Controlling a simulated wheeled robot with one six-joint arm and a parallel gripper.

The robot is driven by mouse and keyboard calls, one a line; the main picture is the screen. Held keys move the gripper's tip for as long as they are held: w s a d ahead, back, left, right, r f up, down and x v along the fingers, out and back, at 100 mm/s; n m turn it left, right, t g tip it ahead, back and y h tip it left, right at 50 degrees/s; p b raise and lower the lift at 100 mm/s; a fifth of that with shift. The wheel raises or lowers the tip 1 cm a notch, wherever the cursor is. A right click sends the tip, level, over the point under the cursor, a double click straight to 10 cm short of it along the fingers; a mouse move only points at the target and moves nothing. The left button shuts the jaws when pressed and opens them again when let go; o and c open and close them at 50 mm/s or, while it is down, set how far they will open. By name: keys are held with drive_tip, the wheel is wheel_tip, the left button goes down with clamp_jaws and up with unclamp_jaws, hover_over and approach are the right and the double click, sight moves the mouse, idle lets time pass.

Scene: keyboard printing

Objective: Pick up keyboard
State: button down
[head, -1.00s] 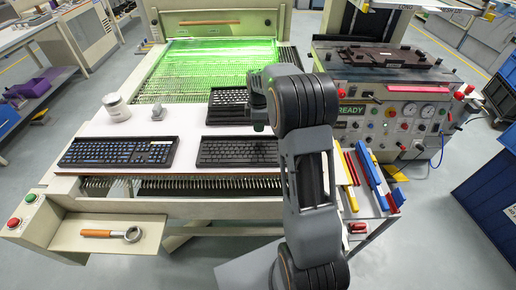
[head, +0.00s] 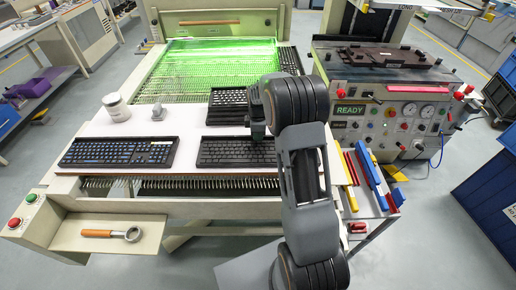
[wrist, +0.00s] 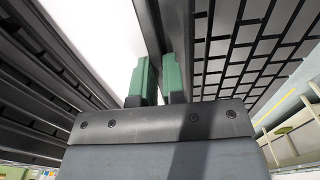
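One is at front left (head: 118,152), one at front right (head: 225,151), and one at the back (head: 226,103). In the head view my gripper (head: 258,130) is low over the back edge of the front right keyboard, near its right end. In the wrist view the two green fingers of my gripper (wrist: 159,80) stand a narrow gap apart, by the dark edge of a keyboard (wrist: 235,45). I cannot tell whether they touch it. My arm hides part of the front right keyboard.
A white jar (head: 117,107) stands at the back left of the white board (head: 95,126). Behind is a green-lit conveyor (head: 205,70). A press panel (head: 385,120) stands at right, with coloured tools (head: 372,180) below it. Bare board separates the front keyboards.

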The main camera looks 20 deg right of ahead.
sight(251, 145)
drive_tip(key=shift+r, duration=0.1)
idle(0.5)
drive_tip(key=shift+r, duration=0.5)
wheel_tip(251, 145, up, 2)
drive_tip(key=shift+r, duration=0.1)
drive_tip(key=s+a+r+b, duration=0.1)
drive_tip(key=s+a+r, duration=0.8)
drive_tip(key=a, duration=0.1)
drive_tip(key=shift+a+r, duration=0.35)
drive_tip(key=c, duration=1.7)
unclamp_jaws()
clamp_jaws()
